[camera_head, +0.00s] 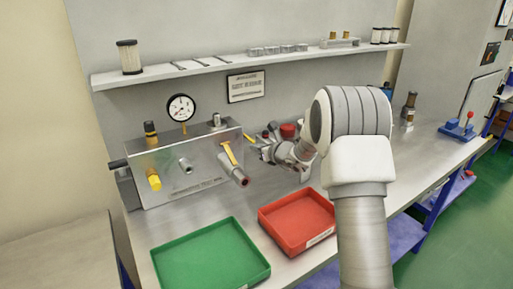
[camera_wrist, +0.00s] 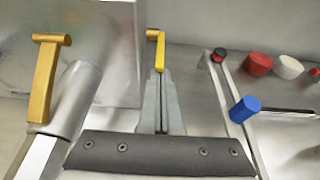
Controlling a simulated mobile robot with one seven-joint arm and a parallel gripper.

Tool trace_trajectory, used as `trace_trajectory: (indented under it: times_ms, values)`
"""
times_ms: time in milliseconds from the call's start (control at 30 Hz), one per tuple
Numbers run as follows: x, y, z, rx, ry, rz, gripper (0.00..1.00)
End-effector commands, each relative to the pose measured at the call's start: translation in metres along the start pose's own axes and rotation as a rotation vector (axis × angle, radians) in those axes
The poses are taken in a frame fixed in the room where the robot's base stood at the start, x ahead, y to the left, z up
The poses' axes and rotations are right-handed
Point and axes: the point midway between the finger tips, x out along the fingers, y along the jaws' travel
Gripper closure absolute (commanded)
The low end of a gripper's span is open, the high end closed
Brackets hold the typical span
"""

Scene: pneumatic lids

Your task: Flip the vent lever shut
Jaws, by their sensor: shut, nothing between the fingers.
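A metal box (camera_head: 160,165) with a pressure gauge (camera_head: 181,107) stands at the bench's back left. One yellow lever (camera_head: 229,152) is on its front near a grey cylindrical fitting (camera_head: 236,176); this lever is at the left in the wrist view (camera_wrist: 46,75). A second yellow lever (camera_wrist: 159,52) is on the box's right side, at my fingertips; only a bit of it shows in the head view (camera_head: 249,139). I cannot tell which is the vent lever. My gripper (camera_wrist: 161,76) is shut and empty, its tips against or just short of the second lever; contact is unclear.
A red tray (camera_head: 297,246) and a green tray (camera_head: 212,283) sit in front. Right of my fingers, the wrist view shows a blue cap (camera_wrist: 244,109), a red cap (camera_wrist: 259,64) and a white cap (camera_wrist: 288,67). A shelf (camera_head: 225,66) runs above.

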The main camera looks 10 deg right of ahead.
Motion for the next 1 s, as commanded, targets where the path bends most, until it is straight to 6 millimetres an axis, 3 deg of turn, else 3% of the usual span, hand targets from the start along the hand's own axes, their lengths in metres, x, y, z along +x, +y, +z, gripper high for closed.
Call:
trace_trajectory:
  times_ms: [567,1000]
  values:
    - [-0.003,0.0,0.008,0.0,0.071,0.0,1.0]
    - [-0.009,-0.001,0.025,-0.001,0.201,-0.001,1.0]
